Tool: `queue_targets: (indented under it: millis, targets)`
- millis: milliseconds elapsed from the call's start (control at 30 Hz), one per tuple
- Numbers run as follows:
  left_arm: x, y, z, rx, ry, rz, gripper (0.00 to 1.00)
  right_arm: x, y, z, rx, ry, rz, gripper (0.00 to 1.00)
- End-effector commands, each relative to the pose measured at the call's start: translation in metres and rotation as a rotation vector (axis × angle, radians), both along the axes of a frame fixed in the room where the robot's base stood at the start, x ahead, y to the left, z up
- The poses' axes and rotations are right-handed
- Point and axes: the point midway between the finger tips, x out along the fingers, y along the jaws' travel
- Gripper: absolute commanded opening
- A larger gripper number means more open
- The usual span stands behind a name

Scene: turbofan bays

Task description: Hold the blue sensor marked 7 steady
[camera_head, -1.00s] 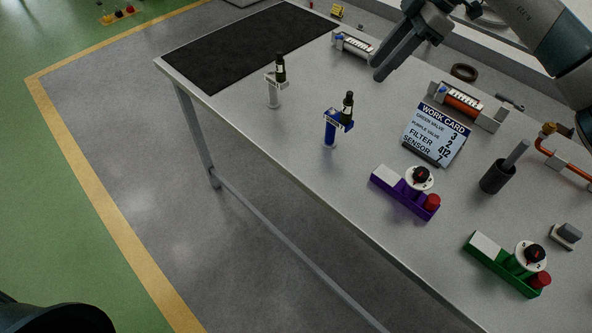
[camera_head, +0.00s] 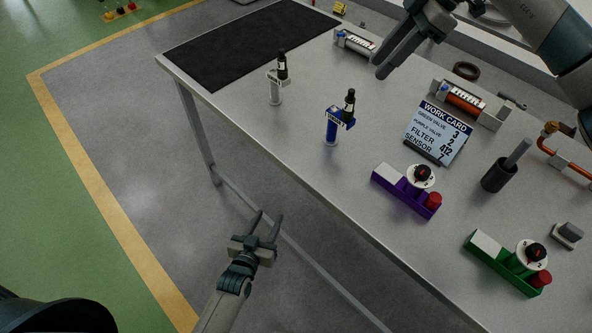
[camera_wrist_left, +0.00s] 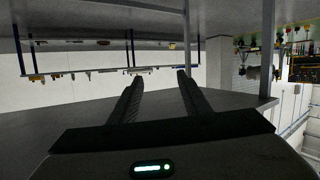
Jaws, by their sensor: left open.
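A blue sensor stand (camera_head: 332,129) with a dark cylinder upright in its bracket stands near the table's front edge in the head view. Its label is too small to read. My left gripper (camera_head: 268,215) is open and empty, in front of the table and low, apart from the blue sensor and to its lower left. In the left wrist view its two fingers (camera_wrist_left: 158,72) are spread with nothing between them. My right gripper (camera_head: 380,66) hangs above the table at the upper right, behind the blue sensor; its finger gap is unclear.
A similar white stand (camera_head: 275,92) is left of the blue one. The work card (camera_head: 437,133), purple valve block (camera_head: 405,193), green valve block (camera_head: 503,265) and dark cup (camera_head: 499,174) are to the right. A black mat (camera_head: 250,45) covers the far left.

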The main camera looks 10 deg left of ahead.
Motion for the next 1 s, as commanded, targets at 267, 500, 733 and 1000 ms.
queue_targets:
  millis: [267,500,733,1000]
  targets:
    - [0.036,0.004,0.13,-0.054,-0.26,0.036,0.43,0.0,0.0,0.0,0.0,0.0,0.0,0.31]
    - [0.043,0.012,0.217,-0.085,-0.431,0.062,0.43,0.0,0.0,0.0,0.0,0.0,0.0,0.31]
    - [0.042,-0.029,0.239,-0.055,-0.39,-0.091,0.43,0.0,0.0,0.0,0.0,0.0,0.0,0.31]
    - [0.026,-0.077,0.24,-0.011,-0.32,-0.283,0.43,0.0,0.0,0.0,0.0,0.0,0.0,0.31]
